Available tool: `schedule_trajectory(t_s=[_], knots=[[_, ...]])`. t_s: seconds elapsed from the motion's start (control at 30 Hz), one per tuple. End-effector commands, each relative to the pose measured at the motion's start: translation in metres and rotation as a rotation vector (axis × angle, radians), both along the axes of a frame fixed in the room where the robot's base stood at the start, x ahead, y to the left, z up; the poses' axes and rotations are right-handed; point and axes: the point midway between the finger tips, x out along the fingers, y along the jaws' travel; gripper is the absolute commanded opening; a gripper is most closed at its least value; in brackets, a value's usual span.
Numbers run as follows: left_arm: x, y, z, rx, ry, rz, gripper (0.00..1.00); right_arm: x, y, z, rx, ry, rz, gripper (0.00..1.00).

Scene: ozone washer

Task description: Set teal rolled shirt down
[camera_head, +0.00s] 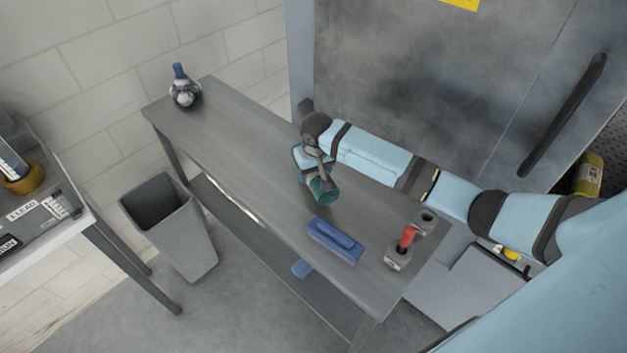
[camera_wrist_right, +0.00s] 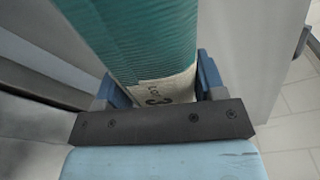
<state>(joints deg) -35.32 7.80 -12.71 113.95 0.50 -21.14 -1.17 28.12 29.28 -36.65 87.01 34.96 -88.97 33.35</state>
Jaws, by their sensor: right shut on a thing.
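The teal rolled shirt (camera_head: 323,189) is in my right gripper (camera_head: 312,174), over the middle of the grey metal table (camera_head: 225,130). In the right wrist view the teal roll (camera_wrist_right: 140,40) fills the space between the blue fingers of the right gripper (camera_wrist_right: 155,90), which are shut on it. A pale label with dark print (camera_wrist_right: 163,90) shows on the roll near the gripper. I cannot tell whether the roll touches the tabletop. My left gripper is not in view.
A blue block-shaped item (camera_head: 335,240) lies on the table, with a red-handled control (camera_head: 405,241) at its right end. A bottle (camera_head: 184,90) stands at the far left end. A grey bin (camera_head: 170,225) stands on the floor.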

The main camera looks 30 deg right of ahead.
Motion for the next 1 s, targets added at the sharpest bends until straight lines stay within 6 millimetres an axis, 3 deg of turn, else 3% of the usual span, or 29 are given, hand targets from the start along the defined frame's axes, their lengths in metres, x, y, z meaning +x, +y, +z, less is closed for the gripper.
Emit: schedule_trajectory(t_s=[0.37,0.73,0.77,0.83,0.87,1.0], knots=[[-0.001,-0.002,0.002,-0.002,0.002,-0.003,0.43,0.0,0.0,-0.042,-0.001,0.0,0.0,0.34],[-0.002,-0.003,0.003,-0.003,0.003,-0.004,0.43,0.0,0.0,-0.047,0.0,0.0,0.0,0.34],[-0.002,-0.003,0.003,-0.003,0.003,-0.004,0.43,0.0,0.0,-0.047,0.0,0.0,0.0,0.68],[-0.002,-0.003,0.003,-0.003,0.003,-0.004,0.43,0.0,0.0,-0.047,-0.001,0.0,0.0,0.84],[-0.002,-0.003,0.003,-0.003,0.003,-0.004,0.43,0.0,0.0,-0.047,-0.001,0.0,0.0,0.89],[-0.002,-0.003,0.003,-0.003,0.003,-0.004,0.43,0.0,0.0,-0.047,-0.001,0.0,0.0,0.89]])
